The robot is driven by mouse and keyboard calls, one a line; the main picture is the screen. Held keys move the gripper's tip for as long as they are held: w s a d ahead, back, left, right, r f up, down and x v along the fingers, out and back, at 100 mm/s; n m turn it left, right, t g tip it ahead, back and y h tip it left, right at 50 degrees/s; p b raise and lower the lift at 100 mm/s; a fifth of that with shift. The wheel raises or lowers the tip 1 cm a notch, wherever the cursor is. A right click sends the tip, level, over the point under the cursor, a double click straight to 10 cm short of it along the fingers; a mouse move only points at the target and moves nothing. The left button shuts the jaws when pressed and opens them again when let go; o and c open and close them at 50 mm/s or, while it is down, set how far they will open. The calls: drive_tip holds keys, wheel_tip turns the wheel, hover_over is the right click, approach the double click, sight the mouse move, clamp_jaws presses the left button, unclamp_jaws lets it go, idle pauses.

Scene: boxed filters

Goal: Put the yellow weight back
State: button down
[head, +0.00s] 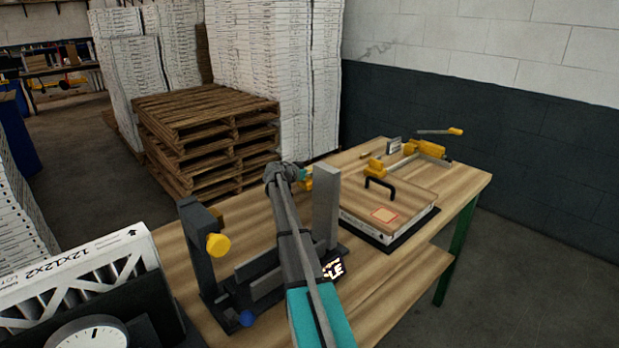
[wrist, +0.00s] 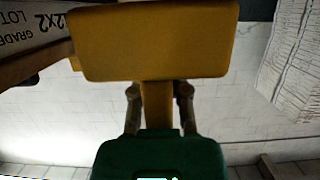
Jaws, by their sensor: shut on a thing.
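The yellow weight fills the top of the wrist view (wrist: 155,42), a broad block with a narrower yellow stem below it. My gripper (wrist: 158,104) is shut on that stem, one finger on each side. In the head view my gripper (head: 301,176) is at the far end of my arm, above the workbench, beside a grey upright plate. A small yellow part of the weight (head: 308,184) shows there; the rest is hidden. A wooden lid with a black handle (head: 381,184) and a red-outlined square (head: 384,215) lies to the right.
The wooden workbench (head: 462,185) holds a dark fixture with a yellow knob (head: 218,245), the grey plate (head: 326,205) and a yellow clamp (head: 430,150). A yellow block (head: 376,166) sits at the lid's far edge. A filter box (head: 75,275) and a dial (head: 88,336) are at lower left.

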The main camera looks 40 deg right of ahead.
drive_tip(key=shift+f+b, duration=0.35)
idle(0.3)
drive_tip(key=shift+s+a+f, duration=0.1)
drive_tip(key=shift+s, duration=0.1)
drive_tip(key=c, duration=0.6)
unclamp_jaws()
drive_tip(key=shift+s+b, duration=0.1)
drive_tip(key=shift+b, duration=0.2)
drive_tip(key=shift+c, duration=0.2)
drive_tip(key=shift+s+a, duration=0.1)
